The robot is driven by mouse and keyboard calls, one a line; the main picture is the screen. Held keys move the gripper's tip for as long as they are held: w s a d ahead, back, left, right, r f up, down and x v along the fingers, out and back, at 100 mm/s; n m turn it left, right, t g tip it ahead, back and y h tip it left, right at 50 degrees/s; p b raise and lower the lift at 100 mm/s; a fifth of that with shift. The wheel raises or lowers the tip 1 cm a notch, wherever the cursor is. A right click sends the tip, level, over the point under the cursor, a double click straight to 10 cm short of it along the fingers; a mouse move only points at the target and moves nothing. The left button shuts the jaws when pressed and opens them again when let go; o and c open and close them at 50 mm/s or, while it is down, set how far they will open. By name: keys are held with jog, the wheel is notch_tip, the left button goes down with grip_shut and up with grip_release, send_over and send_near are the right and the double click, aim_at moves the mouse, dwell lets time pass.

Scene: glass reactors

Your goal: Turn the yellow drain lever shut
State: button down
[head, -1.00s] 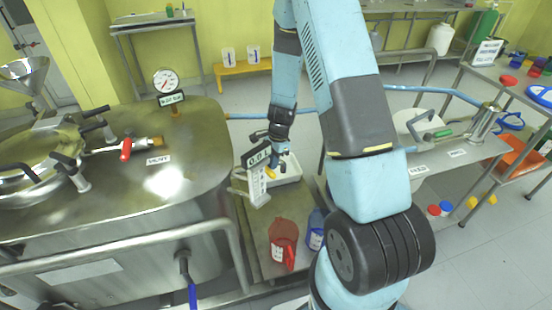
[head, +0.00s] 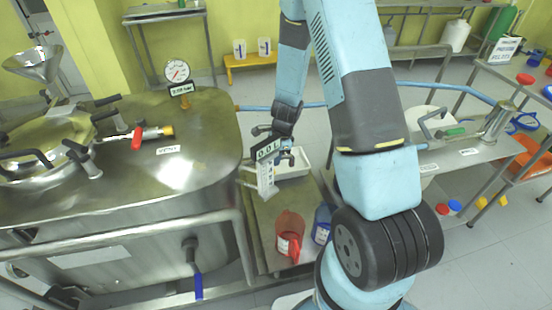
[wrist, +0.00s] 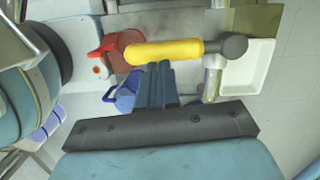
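The yellow drain lever (wrist: 163,51) lies nearly level across the wrist view. Its right end joins a grey hub (wrist: 234,46) beside a vertical pipe (wrist: 212,82). My gripper (wrist: 155,66) has its dark fingers together and empty, with the tips right at the lower edge of the lever's grip; I cannot tell whether they touch it. In the head view my gripper (head: 284,158) is behind the small 0.0 display (head: 268,150), and the lever cannot be made out there.
A red jug (head: 288,234) and a blue jug (head: 321,226) stand on the low steel bench (head: 262,228). A white tray (head: 293,165) is behind the display. The large steel vessel (head: 130,205) fills the left side.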

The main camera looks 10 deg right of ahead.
jog(key=shift+d, duration=0.1)
jog(key=s+d+r+n+t, duration=0.1)
jog(key=d+r+n, duration=0.1)
jog(key=r, duration=1)
jog(key=s+d+r+n, duration=0.2)
jog(key=r, duration=0.9)
jog(key=s+d+r+n+t+h, duration=0.1)
jog(key=s+r+n+t, duration=0.3)
jog(key=s+r+n, duration=0.8)
jog(key=s+r+h, duration=0.1)
jog(key=s+r, duration=0.8)
jog(key=s, duration=0.1)
jog(key=shift+d+r+n+t, duration=0.2)
jog(key=shift+d+n+t, duration=0.2)
